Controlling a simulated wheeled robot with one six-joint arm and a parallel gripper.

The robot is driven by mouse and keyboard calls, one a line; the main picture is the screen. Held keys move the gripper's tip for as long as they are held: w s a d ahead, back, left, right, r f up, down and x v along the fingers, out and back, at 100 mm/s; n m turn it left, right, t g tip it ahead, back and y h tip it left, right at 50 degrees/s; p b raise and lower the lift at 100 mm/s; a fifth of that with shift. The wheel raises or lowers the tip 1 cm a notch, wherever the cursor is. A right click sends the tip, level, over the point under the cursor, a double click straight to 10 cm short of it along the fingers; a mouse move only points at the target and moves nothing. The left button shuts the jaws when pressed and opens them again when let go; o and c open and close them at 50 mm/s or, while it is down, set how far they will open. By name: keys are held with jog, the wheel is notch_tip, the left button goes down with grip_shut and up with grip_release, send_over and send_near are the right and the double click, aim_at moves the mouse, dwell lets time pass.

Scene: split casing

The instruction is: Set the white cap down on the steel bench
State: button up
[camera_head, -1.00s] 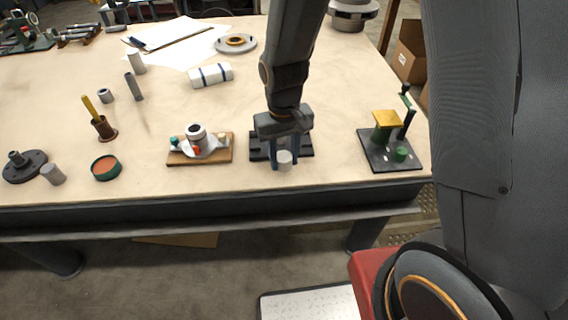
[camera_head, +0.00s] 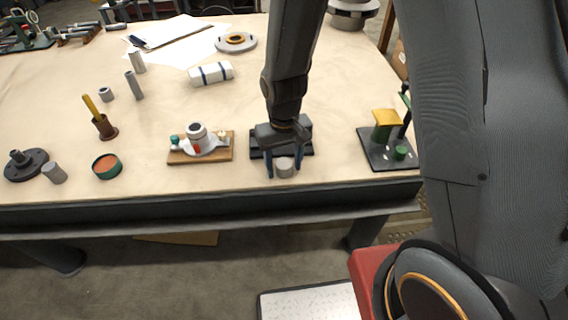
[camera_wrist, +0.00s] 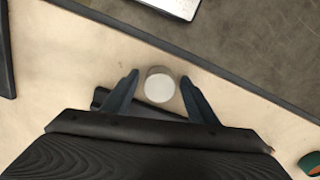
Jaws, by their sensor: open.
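The white cap (camera_head: 284,168) is a short round piece, greyish in the head view, on the bare bench top near the front edge. In the wrist view the cap (camera_wrist: 159,88) shows its pale round top between my fingers, with a gap on each side. My gripper (camera_head: 283,172) is open around it, pointing down; its fingers also show in the wrist view (camera_wrist: 160,76). The bench (camera_head: 240,110) has a tan top and a dark front frame. A black block (camera_head: 306,150) lies just behind the cap, partly hidden by my gripper.
A wooden board with a white valve-like part (camera_head: 200,146) is to the left. A black plate with green and yellow parts (camera_head: 388,150) is to the right. A green-rimmed dish (camera_head: 106,167) sits farther left. The bench's front edge is close to the cap.

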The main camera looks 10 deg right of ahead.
aim_at(284, 163)
notch_tip(284, 163, up, 11)
jog(key=b, duration=0.2)
jog(key=s+d+m, duration=0.1)
jog(key=s+d, duration=0.2)
jog(key=d, duration=0.3)
jog(key=s+d+r+m+t, duration=0.1)
jog(key=s+d, duration=0.3)
jog(key=d, duration=0.2)
jog(key=shift+s+d+m, duration=0.3)
jog(key=shift+d, duration=0.1)
